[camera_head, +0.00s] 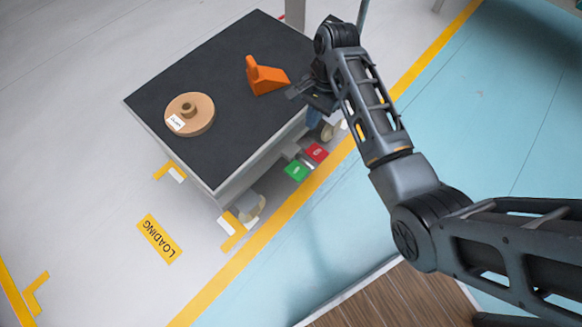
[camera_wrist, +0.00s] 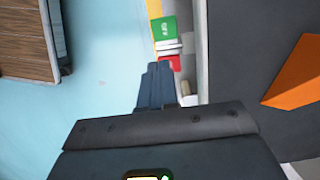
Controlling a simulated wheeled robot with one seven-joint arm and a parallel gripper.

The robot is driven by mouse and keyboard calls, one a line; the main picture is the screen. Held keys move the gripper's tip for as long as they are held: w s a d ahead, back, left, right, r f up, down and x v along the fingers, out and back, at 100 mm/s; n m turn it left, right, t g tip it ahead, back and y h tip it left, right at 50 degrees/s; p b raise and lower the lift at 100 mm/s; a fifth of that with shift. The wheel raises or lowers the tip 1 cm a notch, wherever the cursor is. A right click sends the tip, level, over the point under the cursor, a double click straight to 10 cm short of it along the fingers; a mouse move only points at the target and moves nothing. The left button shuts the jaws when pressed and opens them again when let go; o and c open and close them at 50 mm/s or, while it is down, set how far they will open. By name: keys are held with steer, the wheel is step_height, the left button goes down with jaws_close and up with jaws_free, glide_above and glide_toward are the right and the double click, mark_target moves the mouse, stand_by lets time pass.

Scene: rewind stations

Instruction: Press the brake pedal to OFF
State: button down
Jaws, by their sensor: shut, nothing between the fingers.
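Two pedals, one green (camera_head: 297,171) and one red (camera_head: 316,152), sit low at the side of a black-topped cart (camera_head: 215,165). Both also show in the wrist view, the green one (camera_wrist: 163,30) farther up and the red one (camera_wrist: 174,62) by my fingertips. The print on them is too small to read surely. My gripper (camera_wrist: 163,68) is shut and empty, its fingers together and pointing toward the red pedal. Its fingertips overlap the red pedal's edge in the wrist view; I cannot tell whether they touch. In the head view my gripper is at the cart's right edge.
On the cart top are a round brown spool (camera_head: 203,108) with a label and an orange wedge-shaped piece (camera_head: 268,80). Caster wheels (camera_head: 247,205) stand under the cart. A yellow floor line (camera_head: 215,285) runs alongside, with open blue floor (camera_head: 480,110) beyond it. A wooden-topped surface (camera_head: 400,300) is near.

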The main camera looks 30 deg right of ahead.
mark_target(292, 179)
steer(key=shift+w+r, duration=0.15)
steer(key=shift+w, duration=0.1)
steer(key=b+x, duration=0.5)
steer(key=x, duration=0.7)
steer(key=b+x, duration=0.6)
steer(key=x, duration=0.6)
steer(key=shift+s+d, duration=0.15)
steer(key=shift+s, duration=0.1)
steer(key=shift+s+a+h+p, duration=0.1)
steer(key=shift+a+h+p, duration=0.2)
steer(key=shift+h+p, duration=0.3)
steer(key=shift+s+a+f+t+h+p, duration=0.15)
steer(key=shift+a+f+h+p, duration=0.1)
steer(key=shift+f+h, duration=0.2)
steer(key=shift+s+a+f+t+h+p, duration=0.1)
steer(key=shift+a+f+t+h+p, duration=0.1)
steer(key=shift+f+h, duration=0.2)
steer(key=shift+a+f+t+h, duration=0.2)
steer(key=shift+f+t+h, duration=0.05)
steer(key=shift+f+h, duration=0.5)
steer(key=shift+a+f, duration=0.1)
steer(key=shift+f, duration=0.2)
